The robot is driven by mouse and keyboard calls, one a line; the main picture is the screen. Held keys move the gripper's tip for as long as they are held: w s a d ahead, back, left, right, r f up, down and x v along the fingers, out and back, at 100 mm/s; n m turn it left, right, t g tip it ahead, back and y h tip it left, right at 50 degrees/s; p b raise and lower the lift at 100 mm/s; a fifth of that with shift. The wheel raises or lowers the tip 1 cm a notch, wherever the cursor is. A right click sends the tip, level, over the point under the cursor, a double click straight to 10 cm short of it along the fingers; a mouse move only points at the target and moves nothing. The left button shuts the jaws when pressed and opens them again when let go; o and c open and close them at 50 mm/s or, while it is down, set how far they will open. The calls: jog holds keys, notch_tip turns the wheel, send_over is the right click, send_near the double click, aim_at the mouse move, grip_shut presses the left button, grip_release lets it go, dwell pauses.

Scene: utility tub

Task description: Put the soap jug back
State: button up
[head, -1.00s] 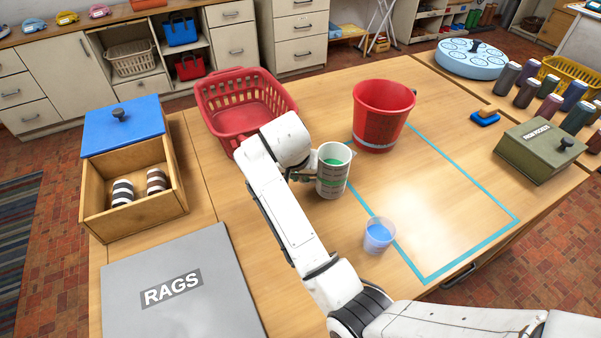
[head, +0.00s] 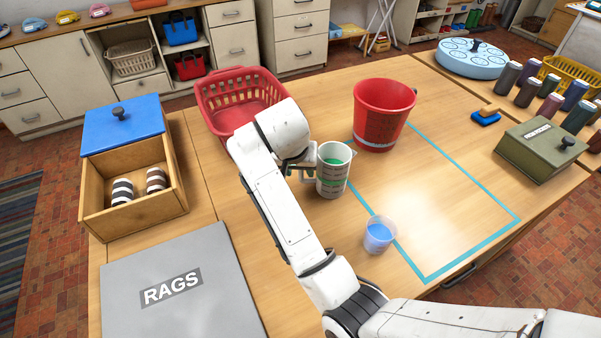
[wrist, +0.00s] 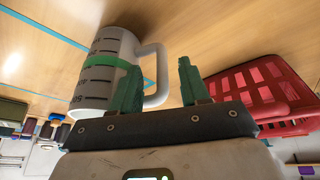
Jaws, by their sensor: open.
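The soap jug (head: 333,175) is a white mug-like jug with dark measuring marks, a green band and green inside. It stands upright on the table, left of the blue taped outline, and also shows in the wrist view (wrist: 98,75). My gripper (head: 303,170) is at its left side, on the handle side. In the wrist view my gripper's green fingers (wrist: 160,85) are apart, and the jug's handle (wrist: 158,70) shows between them in the picture. I cannot tell whether a finger touches the handle.
A red bucket (head: 382,115) stands behind right, and a red basket (head: 240,100) behind left. A small cup of blue liquid (head: 378,236) is in front right. A grey RAGS box (head: 190,270) and a wooden box (head: 130,210) are at left. The taped area (head: 440,200) is mostly clear.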

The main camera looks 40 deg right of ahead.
jog(key=p+v, duration=0.2)
jog(key=v, duration=0.6)
jog(key=shift+r, duration=0.35)
